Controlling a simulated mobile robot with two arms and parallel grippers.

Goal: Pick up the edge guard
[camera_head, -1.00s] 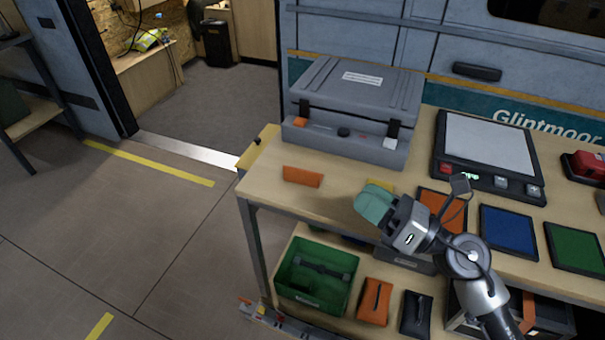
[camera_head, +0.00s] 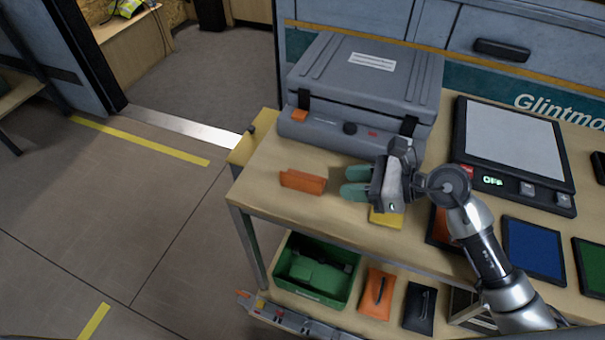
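The edge guard, which I take to be the short orange angled strip (camera_head: 302,181), lies on the workbench top (camera_head: 262,190) near its left end, in front of the grey case. My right gripper (camera_head: 355,181) is just to the right of it, with its two green fingers pointing left toward it. The fingers are apart with a gap between them, and nothing shows in the gap. A short space separates the fingertips from the strip. My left gripper is not in view.
A grey case (camera_head: 365,85) stands behind the strip. A yellow piece (camera_head: 386,218) lies below my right gripper. A scale (camera_head: 515,150) and coloured pads, such as the blue one (camera_head: 534,250), are to the right. A green bin (camera_head: 316,270) sits on the lower shelf.

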